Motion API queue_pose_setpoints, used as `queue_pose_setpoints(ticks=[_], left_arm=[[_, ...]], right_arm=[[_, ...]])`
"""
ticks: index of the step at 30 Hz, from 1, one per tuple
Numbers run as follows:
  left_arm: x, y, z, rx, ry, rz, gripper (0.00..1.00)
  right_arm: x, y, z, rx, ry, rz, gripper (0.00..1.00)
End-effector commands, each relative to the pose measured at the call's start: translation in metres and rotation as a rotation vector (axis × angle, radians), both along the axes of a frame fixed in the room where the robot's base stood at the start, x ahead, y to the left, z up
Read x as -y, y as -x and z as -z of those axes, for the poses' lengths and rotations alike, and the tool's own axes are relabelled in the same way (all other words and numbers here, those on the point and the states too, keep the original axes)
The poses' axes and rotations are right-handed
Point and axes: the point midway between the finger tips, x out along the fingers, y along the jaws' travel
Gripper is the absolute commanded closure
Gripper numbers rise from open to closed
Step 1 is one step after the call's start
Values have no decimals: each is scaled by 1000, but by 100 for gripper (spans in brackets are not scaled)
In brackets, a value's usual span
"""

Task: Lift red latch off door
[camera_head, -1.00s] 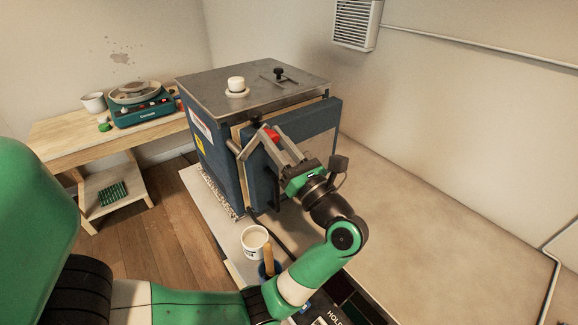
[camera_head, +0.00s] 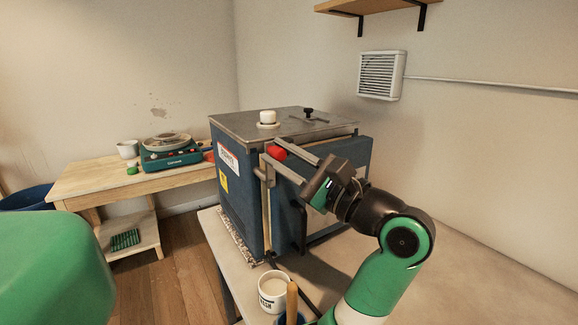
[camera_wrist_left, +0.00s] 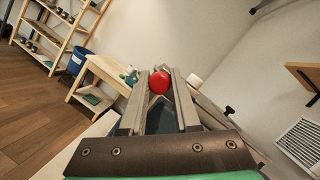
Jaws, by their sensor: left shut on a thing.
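The red latch (camera_head: 278,153) shows at the upper front corner of the blue kiln (camera_head: 240,200), near the top edge of its door (camera_head: 335,190). My left gripper (camera_head: 274,155) is shut on the latch, its two long grey fingers on either side of it. In the left wrist view the latch (camera_wrist_left: 159,84) shows as a round red piece between the fingers. Whether the latch still touches the door is hard to tell. A grey metal handle (camera_head: 263,177) sits just below the fingertips. My right gripper is not in view.
A white mug (camera_head: 273,290) and a wooden-handled tool (camera_head: 292,301) stand in front of the kiln. A white plug (camera_head: 267,117) and a black knob (camera_head: 308,112) are on the kiln's top. A wooden table (camera_head: 100,180) with a turquoise scale stands behind left.

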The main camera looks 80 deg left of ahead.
Motion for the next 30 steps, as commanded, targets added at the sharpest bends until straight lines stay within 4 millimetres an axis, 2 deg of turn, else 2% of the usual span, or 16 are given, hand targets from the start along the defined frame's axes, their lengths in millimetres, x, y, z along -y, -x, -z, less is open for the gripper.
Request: queue_pose_setpoints(ticks=[9, 25, 26, 30], left_arm=[[3, 9, 0, 113, -56, -3, 100], [4, 12, -1, 135, -68, -8, 100], [4, 12, -1, 135, -68, -8, 64], [4, 11, -1, 133, -67, -5, 40]], right_arm=[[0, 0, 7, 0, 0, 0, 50], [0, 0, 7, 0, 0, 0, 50], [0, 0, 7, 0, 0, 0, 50], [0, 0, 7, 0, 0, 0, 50]])
